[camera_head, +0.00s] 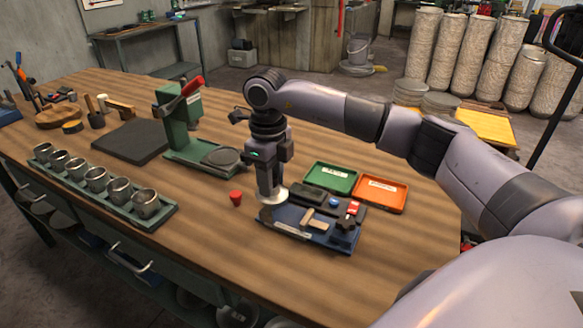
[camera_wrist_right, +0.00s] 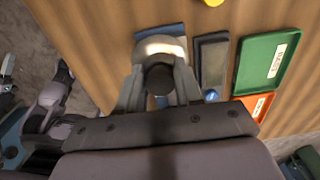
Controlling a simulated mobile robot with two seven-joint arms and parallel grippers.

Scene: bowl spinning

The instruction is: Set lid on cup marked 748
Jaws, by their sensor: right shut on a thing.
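Several metal cups stand upright in a row in a long green rack (camera_head: 160,216) on the left side of the bench; the nearest cup (camera_head: 146,204) is at the rack's right end. No number on the cups is readable. My right gripper (camera_head: 270,192) points down and is shut on a pale, round lid (camera_head: 273,198). The lid, with a dark knob between the fingers, also shows in the right wrist view (camera_wrist_right: 160,46). The gripper is at the left end of a blue tool tray (camera_head: 318,236), apart from the cups. My left gripper is not in view.
A red cone-shaped piece (camera_head: 235,198) stands between rack and gripper. A green press (camera_head: 185,125) with a red lever rises behind. A dark mat (camera_head: 125,141) lies behind the rack. A green tray (camera_head: 330,178) and an orange tray (camera_head: 379,193) lie right of the gripper.

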